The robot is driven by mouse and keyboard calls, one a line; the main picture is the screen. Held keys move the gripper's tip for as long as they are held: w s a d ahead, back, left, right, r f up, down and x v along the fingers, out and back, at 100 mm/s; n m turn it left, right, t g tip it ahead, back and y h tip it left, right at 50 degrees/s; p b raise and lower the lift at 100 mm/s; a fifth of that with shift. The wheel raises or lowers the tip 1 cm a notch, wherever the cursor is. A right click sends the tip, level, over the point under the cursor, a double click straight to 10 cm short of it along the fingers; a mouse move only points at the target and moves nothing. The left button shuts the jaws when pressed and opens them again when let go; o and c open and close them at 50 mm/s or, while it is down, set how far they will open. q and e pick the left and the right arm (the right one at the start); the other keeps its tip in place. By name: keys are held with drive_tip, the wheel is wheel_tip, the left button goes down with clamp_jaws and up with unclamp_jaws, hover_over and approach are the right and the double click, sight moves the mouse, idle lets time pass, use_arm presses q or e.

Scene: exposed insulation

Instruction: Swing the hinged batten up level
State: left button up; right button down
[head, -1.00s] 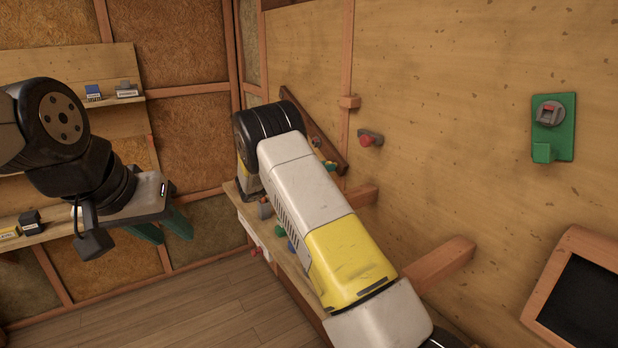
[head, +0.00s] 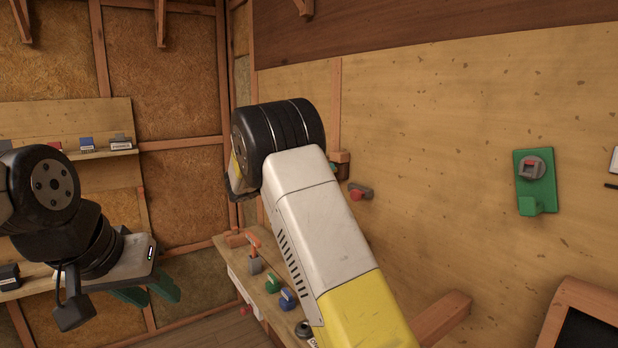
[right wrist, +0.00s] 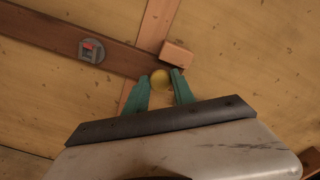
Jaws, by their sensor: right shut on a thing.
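The dark brown batten (right wrist: 50,38) runs across the upper left of the right wrist view. Its end lies beside a small wooden block (right wrist: 176,57) on the wall stud. A yellow knob (right wrist: 161,79) sits at that end, between the green fingers of my right gripper (right wrist: 161,88), which is shut on it. A grey disc with a red mark (right wrist: 92,50) is on the batten. In the head view my right arm hides most of the batten and the right gripper; the block (head: 340,157) shows past the arm. My left gripper (head: 148,292) is open and empty at the left.
A red-knobbed fitting (head: 360,192) is on the wall right of the block. A green wall panel (head: 534,182) is farther right. A bench (head: 226,243) below holds small items. A shelf (head: 60,156) is at the left. A wooden bracket (head: 440,318) juts out at lower right.

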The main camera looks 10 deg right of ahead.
drive_tip(key=shift+r, duration=0.55)
drive_tip(key=c, duration=1.2)
unclamp_jaws()
drive_tip(key=shift+o, duration=0.7)
drive_tip(key=shift+f, duration=0.15)
drive_tip(key=shift+a, duration=0.1)
drive_tip(key=v, duration=0.7)
drive_tip(key=shift+s+a, duration=0.2)
drive_tip(key=shift+a, duration=0.15)
